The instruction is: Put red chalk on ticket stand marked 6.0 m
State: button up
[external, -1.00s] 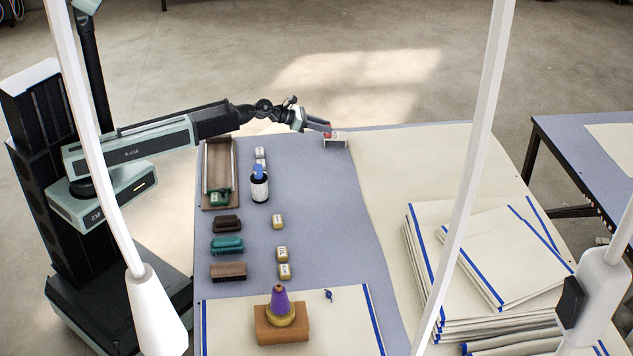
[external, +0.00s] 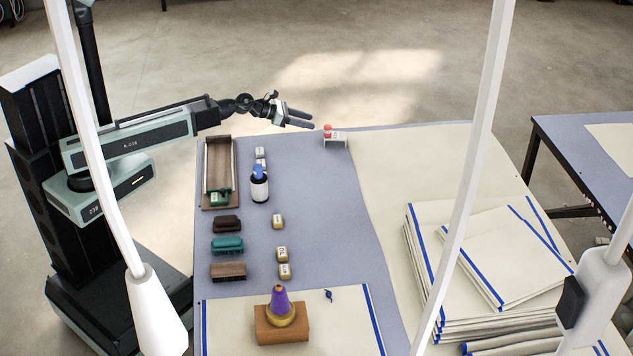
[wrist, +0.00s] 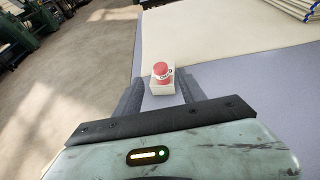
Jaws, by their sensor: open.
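The red chalk (external: 327,130) stands on a small white ticket stand (external: 335,142) at the far edge of the table. In the wrist view the red chalk (wrist: 161,71) sits on top of the pale stand (wrist: 162,88), between and beyond my fingers. The marking on the stand is too small to read. My gripper (external: 312,119) is open and empty, to the left of the chalk and a little above it, apart from it. It also shows in the wrist view (wrist: 163,95).
A blue-capped bottle (external: 259,185), a wooden tray (external: 218,172), several brushes (external: 227,245) and small marked blocks (external: 278,222) lie on the blue table. Folded cloths (external: 490,260) are stacked at right. A purple-topped cone (external: 280,305) stands on a wooden block in front.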

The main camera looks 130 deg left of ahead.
jog(key=p+v, duration=0.1)
jog(key=v, duration=0.4)
jog(key=shift+w, duration=0.15)
